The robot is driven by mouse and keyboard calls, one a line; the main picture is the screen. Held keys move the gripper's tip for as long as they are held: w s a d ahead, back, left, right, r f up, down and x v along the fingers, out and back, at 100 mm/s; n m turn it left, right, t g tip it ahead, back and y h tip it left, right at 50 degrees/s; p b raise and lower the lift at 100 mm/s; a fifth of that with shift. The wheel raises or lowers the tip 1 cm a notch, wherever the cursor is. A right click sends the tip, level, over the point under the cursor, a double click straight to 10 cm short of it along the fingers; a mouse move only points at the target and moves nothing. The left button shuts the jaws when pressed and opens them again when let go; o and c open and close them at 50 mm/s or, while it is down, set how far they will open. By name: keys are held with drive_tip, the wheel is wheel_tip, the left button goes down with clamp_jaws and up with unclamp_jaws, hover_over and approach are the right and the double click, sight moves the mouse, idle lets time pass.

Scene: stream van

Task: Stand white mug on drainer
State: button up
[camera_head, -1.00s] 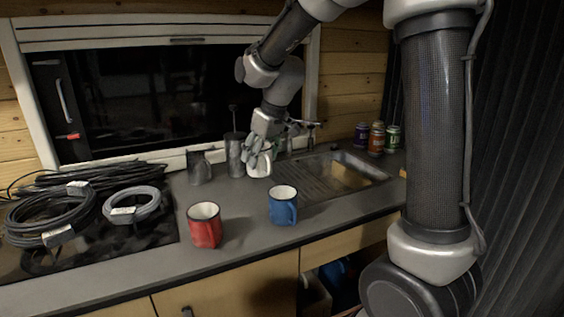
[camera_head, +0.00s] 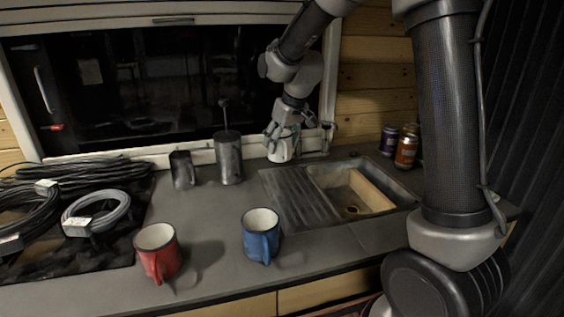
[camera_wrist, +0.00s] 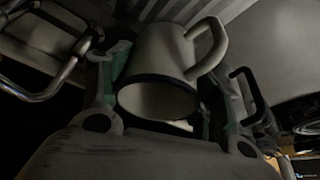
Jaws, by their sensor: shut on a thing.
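The white mug (camera_head: 281,152) is in my gripper (camera_head: 283,136) at the back of the counter, by the far left end of the ridged drainer (camera_head: 291,196). In the wrist view the white mug (camera_wrist: 160,62) sits between the two fingers of my gripper (camera_wrist: 165,88), which are shut on it. Its dark-rimmed mouth faces the camera and its handle points to the upper right. Drainer ridges (camera_wrist: 172,9) show behind it at the top. I cannot tell whether its base touches anything.
A tap (camera_head: 327,136) stands right of the mug, behind the sink (camera_head: 352,207). Two dark metal vessels (camera_head: 183,170) (camera_head: 229,158) stand to its left. A red mug (camera_head: 159,252) and a blue mug (camera_head: 261,237) stand near the front. Cans (camera_head: 406,150) are at the right; coiled cables (camera_head: 97,212) lie left.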

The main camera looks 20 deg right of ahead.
sight(287, 139)
drive_tip(key=shift+f, duration=2.8)
drive_tip(key=shift+f, duration=0.1)
drive_tip(key=o, duration=1.1)
drive_tip(key=v, duration=1.2)
drive_tip(key=s+d+r+m, duration=0.1)
drive_tip(key=s+d, duration=0.3)
drive_tip(key=s, duration=0.5)
drive_tip(key=s+d+m+h, duration=0.1)
drive_tip(key=s+d, duration=0.3)
drive_tip(key=s, duration=0.6)
drive_tip(key=s+d+r+m, duration=0.1)
drive_tip(key=s+d, duration=0.4)
drive_tip(key=s, duration=0.5)
drive_tip(key=shift+s+r+m+h, duration=0.2)
drive_tip(key=shift+r+m+h, duration=0.15)
drive_tip(key=shift+m, duration=0.35)
